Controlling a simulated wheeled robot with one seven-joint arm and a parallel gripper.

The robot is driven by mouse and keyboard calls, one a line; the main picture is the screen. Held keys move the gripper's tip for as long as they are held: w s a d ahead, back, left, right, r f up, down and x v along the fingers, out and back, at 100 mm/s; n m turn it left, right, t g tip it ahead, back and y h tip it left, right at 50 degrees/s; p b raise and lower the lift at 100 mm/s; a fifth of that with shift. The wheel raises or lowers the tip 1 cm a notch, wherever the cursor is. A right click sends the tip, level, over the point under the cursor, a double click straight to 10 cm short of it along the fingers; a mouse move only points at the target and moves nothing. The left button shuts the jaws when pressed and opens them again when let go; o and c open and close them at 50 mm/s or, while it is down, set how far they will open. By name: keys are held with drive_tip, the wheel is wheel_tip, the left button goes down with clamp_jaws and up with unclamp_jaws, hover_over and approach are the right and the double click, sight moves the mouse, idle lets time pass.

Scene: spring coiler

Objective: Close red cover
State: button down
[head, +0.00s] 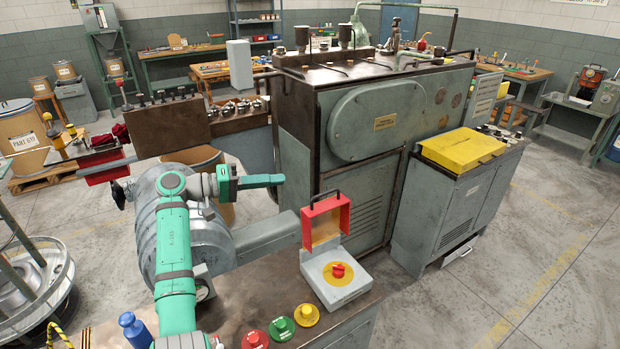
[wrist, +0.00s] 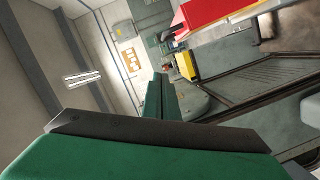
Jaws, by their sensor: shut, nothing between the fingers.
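The red cover (head: 310,229) stands open and upright at the back of a grey control box (head: 322,284), with a dark handle on its top edge. A red knob (head: 338,270) on a yellow disc is exposed on the box top. My gripper (head: 281,180) is shut and empty, up and to the left of the cover in the head view, and appears apart from it. In the wrist view, the red cover (wrist: 210,14) shows at the upper right, beyond the green fingers (wrist: 160,98).
Red, green and yellow push buttons (head: 281,328) sit left of the box on the bench (head: 250,300). A large grey machine (head: 385,130) stands behind. A yellow lid (head: 462,147) tops a cabinet to the right. The floor at the right is clear.

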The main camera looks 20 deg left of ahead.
drive_tip(key=w+d+f, duration=0.3)
drive_tip(key=w+d, duration=0.1)
drive_tip(key=d, duration=0.6)
drive_tip(key=shift+d, duration=0.15)
drive_tip(key=shift+s, duration=0.1)
idle(0.5)
